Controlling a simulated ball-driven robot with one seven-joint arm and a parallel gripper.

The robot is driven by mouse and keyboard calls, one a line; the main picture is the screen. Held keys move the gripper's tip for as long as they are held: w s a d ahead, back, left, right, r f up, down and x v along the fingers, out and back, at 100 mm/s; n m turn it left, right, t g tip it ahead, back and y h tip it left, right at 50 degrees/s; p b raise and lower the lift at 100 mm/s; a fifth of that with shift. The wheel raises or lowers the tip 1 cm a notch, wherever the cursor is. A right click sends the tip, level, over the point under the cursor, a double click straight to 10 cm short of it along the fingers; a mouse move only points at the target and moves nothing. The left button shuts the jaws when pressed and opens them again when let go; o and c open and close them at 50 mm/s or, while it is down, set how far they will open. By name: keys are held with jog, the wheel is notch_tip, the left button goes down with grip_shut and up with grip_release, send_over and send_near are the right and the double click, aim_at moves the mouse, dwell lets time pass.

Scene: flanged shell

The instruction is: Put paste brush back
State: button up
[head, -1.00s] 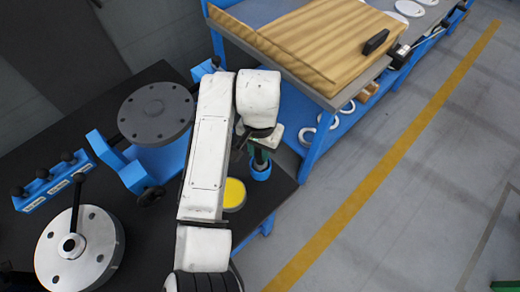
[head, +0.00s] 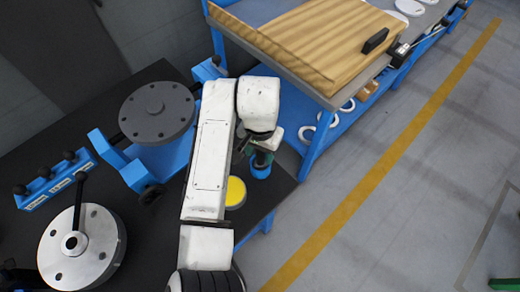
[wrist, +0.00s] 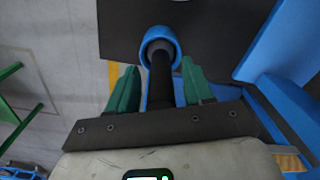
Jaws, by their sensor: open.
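A dark upright handle, which looks like the paste brush (wrist: 161,85), stands in a blue round cup (wrist: 150,32) at the edge of the black bench. The cup also shows in the head view (head: 260,171). My gripper (wrist: 159,72) is open, with its green fingers on either side of the handle and a visible gap at each side. In the head view my gripper (head: 262,153) is right above the cup and hides most of the handle. The brush's lower end is hidden inside the cup. A yellow-topped paste pot (head: 236,192) sits beside the cup, partly behind my arm.
A dark flanged disc (head: 157,112) on a blue stand and a silver flange (head: 82,247) with a lever occupy the bench (head: 150,225). A blue knobbed rack (head: 54,180) is at the left. A blue cart with a wooden top (head: 310,45) stands close behind.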

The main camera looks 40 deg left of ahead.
jog(key=r, duration=1)
jog(key=shift+s+d+r+b, duration=0.2)
jog(key=shift+d+r+b, duration=0.1)
jog(key=shift+b, duration=0.05)
